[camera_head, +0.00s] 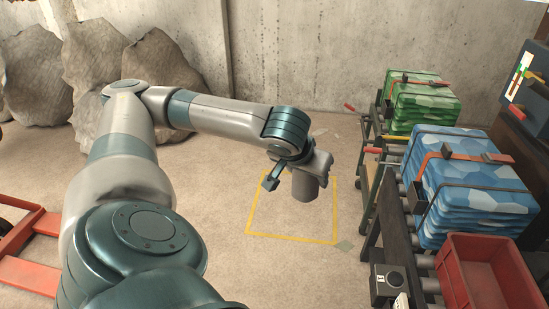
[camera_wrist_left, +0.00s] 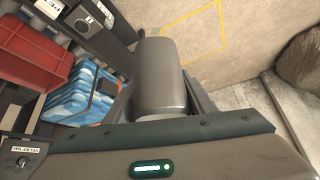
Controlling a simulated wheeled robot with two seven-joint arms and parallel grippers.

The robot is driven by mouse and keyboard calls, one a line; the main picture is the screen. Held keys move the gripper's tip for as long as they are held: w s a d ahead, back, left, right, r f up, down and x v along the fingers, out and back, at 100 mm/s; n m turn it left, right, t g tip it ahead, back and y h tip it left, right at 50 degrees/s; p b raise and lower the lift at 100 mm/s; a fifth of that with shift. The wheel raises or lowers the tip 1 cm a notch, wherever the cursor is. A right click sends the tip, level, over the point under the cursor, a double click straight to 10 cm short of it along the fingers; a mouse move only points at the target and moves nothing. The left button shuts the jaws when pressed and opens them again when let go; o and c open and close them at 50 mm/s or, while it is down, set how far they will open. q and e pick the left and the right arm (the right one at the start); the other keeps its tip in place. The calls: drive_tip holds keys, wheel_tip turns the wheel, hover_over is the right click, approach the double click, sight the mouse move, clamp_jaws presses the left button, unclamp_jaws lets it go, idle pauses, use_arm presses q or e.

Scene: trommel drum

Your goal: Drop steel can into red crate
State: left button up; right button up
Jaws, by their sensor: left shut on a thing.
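My left gripper (camera_wrist_left: 160,110) is shut on a grey steel can (camera_wrist_left: 160,70), which fills the middle of the left wrist view between the fingers. In the head view the can (camera_head: 305,186) hangs below the gripper, in front of the yellow floor square and well left of the red crate. The red crate (camera_head: 485,240) stands at the lower right of the head view, partly cut off by the frame edge. It also shows at the upper left of the left wrist view (camera_wrist_left: 32,55). My right gripper is not in view.
Blue strapped cases (camera_head: 475,205) lie on the roller conveyor behind the crate, with green strapped cases (camera_head: 420,105) farther back. A control box (camera_head: 388,284) stands at the conveyor's near left edge. Open floor lies around the yellow square (camera_head: 262,230). Large rocks (camera_head: 160,65) line the back wall.

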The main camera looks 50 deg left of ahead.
use_arm(q)
drive_tip(key=w+d+f+m+h+b, duration=0.1)
drive_tip(key=w+d, duration=0.3)
drive_tip(key=d, duration=0.7)
drive_tip(key=w+d+f+m+h+b, duration=0.1)
drive_tip(key=w+d+f+m, duration=0.2)
drive_tip(key=d, duration=0.9)
drive_tip(key=shift+w+m+t+h+b, duration=0.3)
drive_tip(key=shift+w+m, duration=0.1)
drive_tip(key=shift+w, duration=0.25)
